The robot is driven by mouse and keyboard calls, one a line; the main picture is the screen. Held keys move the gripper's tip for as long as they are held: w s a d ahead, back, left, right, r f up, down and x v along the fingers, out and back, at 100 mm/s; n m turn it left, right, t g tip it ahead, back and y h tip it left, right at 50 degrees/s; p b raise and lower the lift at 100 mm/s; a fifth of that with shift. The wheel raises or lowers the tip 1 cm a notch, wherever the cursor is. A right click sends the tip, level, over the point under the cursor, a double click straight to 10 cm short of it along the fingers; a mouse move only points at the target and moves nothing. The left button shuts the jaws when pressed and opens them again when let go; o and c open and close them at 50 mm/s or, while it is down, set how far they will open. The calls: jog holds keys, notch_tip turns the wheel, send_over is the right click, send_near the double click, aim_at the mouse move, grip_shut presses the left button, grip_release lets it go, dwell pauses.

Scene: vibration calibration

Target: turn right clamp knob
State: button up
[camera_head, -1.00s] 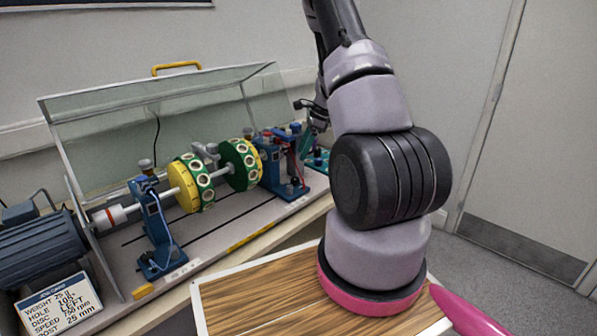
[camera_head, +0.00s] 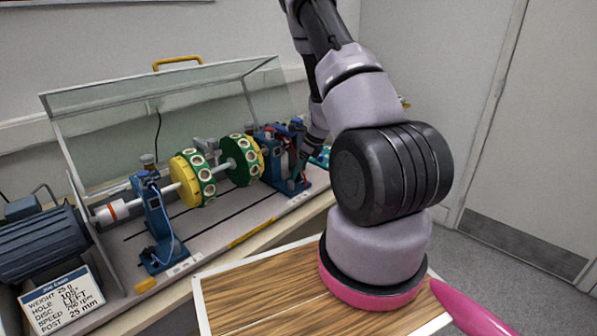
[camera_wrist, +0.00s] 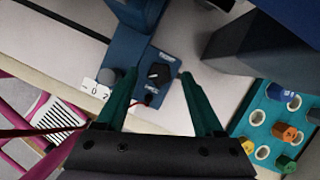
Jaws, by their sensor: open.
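The right clamp knob is a small black dial (camera_wrist: 158,74) on the blue foot of the right support post, seen in the wrist view. My gripper (camera_wrist: 159,75) is open, its two green fingers on either side of the knob. The fingers look apart from the knob; their height above it is hard to tell. In the head view the right blue support (camera_head: 283,168) stands at the right end of the shaft, with my wrist close to it. The knob and fingertips cannot be made out there.
A teal tray (camera_wrist: 257,130) with coloured pegs lies right of the gripper. A red lead (camera_wrist: 149,99) runs by the knob. In the head view, yellow and green discs (camera_head: 240,160), a left support (camera_head: 155,225), a motor (camera_head: 42,245) and a clear guard (camera_head: 100,115) stand on the bench.

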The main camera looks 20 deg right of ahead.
jog(key=shift+w+a+f, duration=0.1)
jog(key=shift+f, duration=0.2)
grip_shut()
jog(key=shift+n, duration=0.3)
jog(key=shift+n+g+y, duration=0.4)
jog(key=shift+n, duration=0.8)
jog(key=shift+w+n+g+y, duration=0.15)
jog(key=shift+n+g, duration=0.3)
jog(key=shift+n, duration=0.7)
jog(key=shift+w+n+g+y, duration=0.15)
jog(key=shift+n+g, duration=0.3)
jog(key=shift+n, duration=0.7)
jog(key=shift+s, duration=0.15)
